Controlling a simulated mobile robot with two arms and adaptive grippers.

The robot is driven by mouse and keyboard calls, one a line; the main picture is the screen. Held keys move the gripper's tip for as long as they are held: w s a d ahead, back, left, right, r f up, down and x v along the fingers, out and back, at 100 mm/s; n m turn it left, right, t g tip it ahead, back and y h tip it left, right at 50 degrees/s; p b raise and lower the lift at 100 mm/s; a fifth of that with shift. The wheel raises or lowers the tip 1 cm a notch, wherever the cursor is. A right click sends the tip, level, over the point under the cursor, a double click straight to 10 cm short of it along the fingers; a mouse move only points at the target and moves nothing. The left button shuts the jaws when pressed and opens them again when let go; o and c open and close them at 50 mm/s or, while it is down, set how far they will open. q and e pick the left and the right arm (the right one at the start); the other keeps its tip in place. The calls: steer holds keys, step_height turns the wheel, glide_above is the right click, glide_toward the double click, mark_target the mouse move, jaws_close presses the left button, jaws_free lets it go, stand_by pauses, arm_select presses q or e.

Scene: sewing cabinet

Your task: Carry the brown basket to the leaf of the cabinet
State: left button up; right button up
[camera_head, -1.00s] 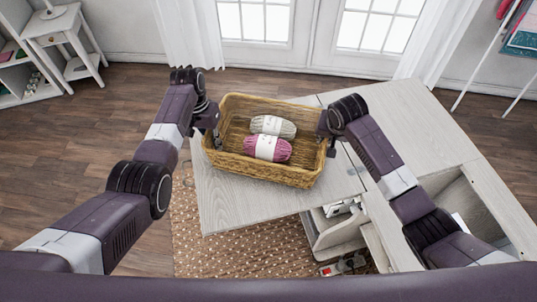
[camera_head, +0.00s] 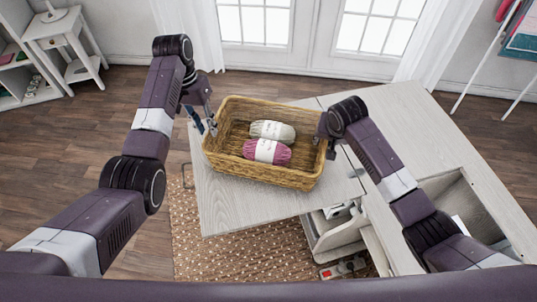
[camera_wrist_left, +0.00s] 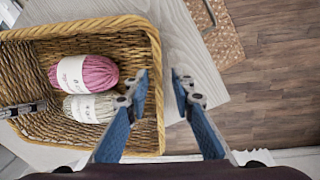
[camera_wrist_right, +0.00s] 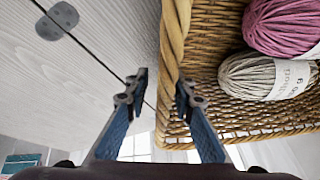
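The brown basket (camera_head: 258,174) rests on the pale wooden leaf (camera_head: 222,205) of the cabinet (camera_head: 420,125). A grey yarn skein and a pink yarn skein lie inside it. My left gripper (camera_head: 207,122) is at the basket's left end. In the left wrist view its fingers (camera_wrist_left: 160,85) are apart, one over the basket's inside and one outside the rim. My right gripper (camera_head: 328,134) is at the right end. In the right wrist view its fingers (camera_wrist_right: 162,88) are apart with the rim between them, one finger inside the basket. Contact with the rim cannot be told.
The cabinet top right of the basket is bare, with an open compartment (camera_head: 455,205) near the front. A patterned rug (camera_head: 250,245) lies below. A small white table (camera_head: 60,30) stands far left. A white-legged rack (camera_head: 485,60) stands far right.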

arm_select(q)
steer(key=shift+a+r, duration=0.15)
steer(key=shift+r, duration=0.85)
arm_select(e)
steer(key=shift+r, duration=0.2)
steer(key=v, duration=1.1)
steer(key=shift+s+r, duration=0.25)
steer(key=shift+f, duration=0.1)
